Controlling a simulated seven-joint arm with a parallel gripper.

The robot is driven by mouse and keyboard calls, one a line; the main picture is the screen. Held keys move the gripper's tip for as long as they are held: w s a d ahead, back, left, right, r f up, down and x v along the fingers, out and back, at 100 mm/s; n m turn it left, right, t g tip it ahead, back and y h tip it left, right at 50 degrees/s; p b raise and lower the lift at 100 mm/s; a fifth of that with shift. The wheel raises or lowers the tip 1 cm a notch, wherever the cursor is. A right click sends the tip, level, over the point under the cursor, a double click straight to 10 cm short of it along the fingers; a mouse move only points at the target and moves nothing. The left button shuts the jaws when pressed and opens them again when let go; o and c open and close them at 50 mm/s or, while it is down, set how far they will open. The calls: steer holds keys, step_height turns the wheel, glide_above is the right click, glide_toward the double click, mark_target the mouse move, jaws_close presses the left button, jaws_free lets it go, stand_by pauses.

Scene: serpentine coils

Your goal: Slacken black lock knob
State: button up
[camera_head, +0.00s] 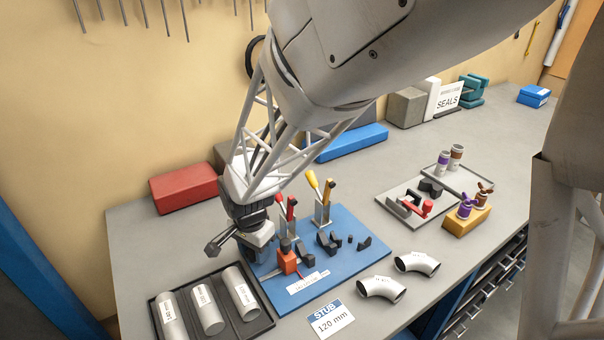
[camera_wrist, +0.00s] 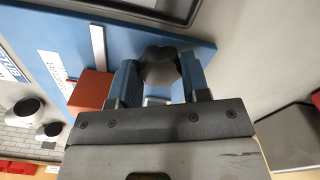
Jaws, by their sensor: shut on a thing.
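In the wrist view, the black lock knob (camera_wrist: 158,67) sits between the two fingers of my gripper (camera_wrist: 160,82), over the blue board (camera_wrist: 50,25). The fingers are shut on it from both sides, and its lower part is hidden. An orange-red block (camera_wrist: 91,91) is just left of the left finger. In the head view, my gripper (camera_head: 262,242) is low over the left edge of the blue board (camera_head: 335,262), beside the orange-red block (camera_head: 288,260). The knob is hidden there by the gripper.
Red-handled (camera_head: 291,210) and yellow-handled (camera_head: 314,183) clamps stand close to my gripper's right. A dark tray (camera_head: 262,332) with labelled tubes lies front left. Two steel elbows (camera_head: 380,289) and a STUB card (camera_head: 326,320) lie in front. A red block (camera_head: 183,188) is behind left.

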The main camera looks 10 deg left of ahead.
steer(key=n, duration=0.4)
steer(key=shift+n, duration=0.4)
steer(key=n, duration=1)
steer(key=shift+f+n, duration=0.15)
steer(key=shift+n, duration=0.25)
steer(key=n, duration=0.3)
steer(key=shift+f, duration=0.1)
steer(key=shift+n, duration=1)
steer(key=shift+r, duration=0.2)
steer(key=o, duration=0.9)
steer(key=shift+o, duration=0.2)
steer(key=shift+r, duration=0.1)
